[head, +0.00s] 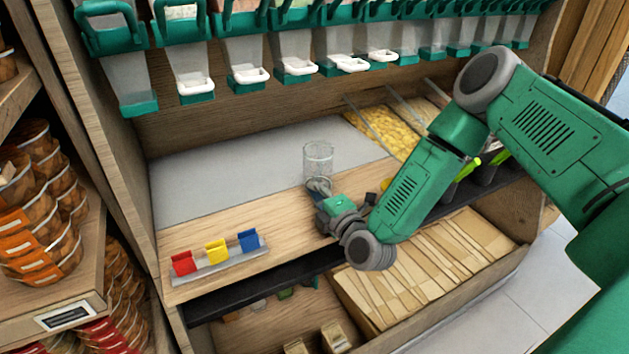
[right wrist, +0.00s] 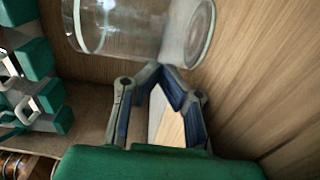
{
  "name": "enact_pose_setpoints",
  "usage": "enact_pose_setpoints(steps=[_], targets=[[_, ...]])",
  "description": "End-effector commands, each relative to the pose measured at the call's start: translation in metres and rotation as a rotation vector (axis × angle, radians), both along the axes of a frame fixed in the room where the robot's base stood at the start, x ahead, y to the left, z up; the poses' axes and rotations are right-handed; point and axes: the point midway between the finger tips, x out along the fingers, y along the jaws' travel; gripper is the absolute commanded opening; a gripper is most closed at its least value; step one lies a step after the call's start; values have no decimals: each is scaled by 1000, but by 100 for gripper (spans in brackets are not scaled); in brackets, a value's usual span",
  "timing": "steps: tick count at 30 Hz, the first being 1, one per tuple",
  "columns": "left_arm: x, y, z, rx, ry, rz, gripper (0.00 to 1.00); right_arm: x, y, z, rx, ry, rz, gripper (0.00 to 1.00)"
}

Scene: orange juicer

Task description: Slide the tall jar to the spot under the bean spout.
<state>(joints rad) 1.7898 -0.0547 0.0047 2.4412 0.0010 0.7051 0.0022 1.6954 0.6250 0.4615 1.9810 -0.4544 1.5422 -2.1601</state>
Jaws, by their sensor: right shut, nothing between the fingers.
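The tall jar (head: 318,158) is a clear, empty-looking glass cylinder. It stands upright at the front edge of the grey strip under the spouts. In the right wrist view the jar (right wrist: 125,28) appears sideways across the top. My right gripper (head: 318,185) is shut and empty, its tips just in front of the jar's lower part. In the right wrist view the gripper's fingertips (right wrist: 160,70) meet close to the jar's wall; I cannot tell whether they touch it. Several clear dispensers with white spouts (head: 298,66) hang above; I cannot tell which is the bean spout. My left gripper is out of view.
A small rack (head: 225,268) with red, yellow and blue clips lies on the wooden counter at left. Bins of yellow food (head: 385,130) stand right of the jar. Green-handled scoops (head: 468,168) are behind my right arm. The grey strip (head: 225,180) left of the jar is clear.

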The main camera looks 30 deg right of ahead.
Motion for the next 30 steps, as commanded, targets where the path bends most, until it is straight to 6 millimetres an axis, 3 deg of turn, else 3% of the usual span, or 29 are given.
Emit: enact_pose_setpoints(steps=[1,6,15,30], targets=[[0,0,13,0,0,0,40,4,-5,5,-12,0,0,0],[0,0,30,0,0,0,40,26,-28,16,-23,-31,4,0],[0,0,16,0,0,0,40,76,-83,10,-16,-30,0,0],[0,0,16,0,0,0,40,84,-92,12,-12,-29,0,0]])
